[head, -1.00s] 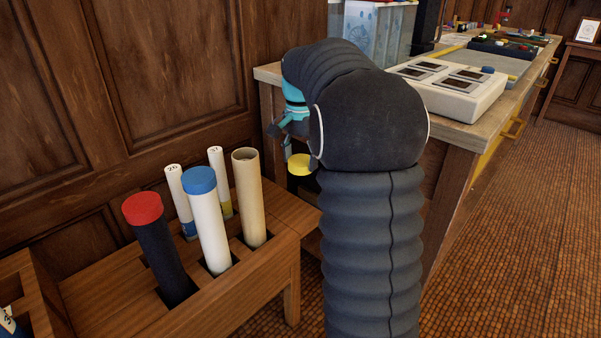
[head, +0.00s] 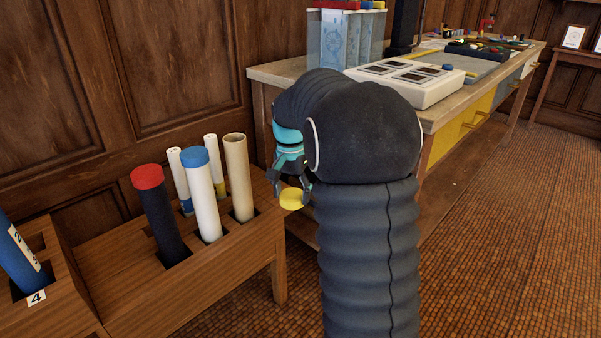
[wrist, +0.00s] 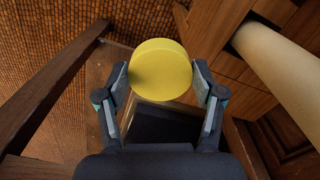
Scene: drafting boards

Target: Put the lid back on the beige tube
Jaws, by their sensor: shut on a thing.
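The beige tube (head: 238,178) stands upright in the wooden rack, and its top end is open. It also shows in the wrist view (wrist: 285,62) at the upper right, leaning across the picture. My gripper (wrist: 163,82) is shut on a yellow lid (wrist: 160,70), one finger on each side of it. In the head view the yellow lid (head: 292,199) hangs below the gripper, to the right of the beige tube and lower than its open top. The lid and the tube are apart. Part of the gripper is hidden behind my arm in the head view.
A black tube with a red lid (head: 158,215) and a white tube with a blue lid (head: 202,195) stand in the rack (head: 225,262), with thinner white tubes behind. A blue tube (head: 20,255) is at far left. A drafting table (head: 440,118) stands behind my arm.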

